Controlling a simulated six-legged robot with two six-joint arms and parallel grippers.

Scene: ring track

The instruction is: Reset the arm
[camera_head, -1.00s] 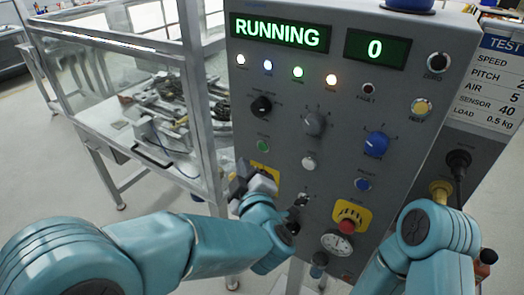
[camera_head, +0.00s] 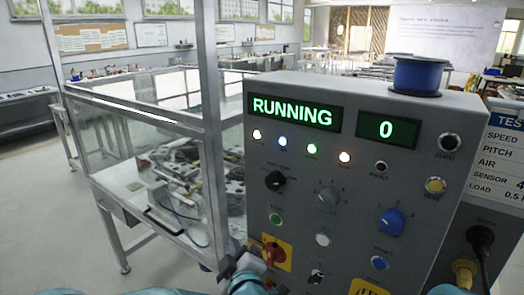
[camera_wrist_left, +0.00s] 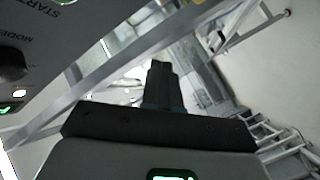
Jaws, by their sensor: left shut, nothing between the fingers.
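My left gripper (camera_head: 243,264) is low in the head view, in front of the lower left edge of the grey control panel (camera_head: 300,180). In the left wrist view its dark fingers (camera_wrist_left: 162,85) are together with nothing between them. It is beside the red knob on its yellow plate (camera_head: 277,252); I cannot tell whether they touch. Only the top of my left forearm shows at the bottom edge. A small piece of my right arm shows at the bottom right, and its gripper is out of view.
The panel display (camera_head: 294,112) reads RUNNING and the counter (camera_head: 390,128) reads 0. A blue spool (camera_head: 418,76) sits on top of the panel. A glass-walled test bench (camera_head: 150,190) stands to the left. Open floor (camera_head: 50,230) lies at the far left.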

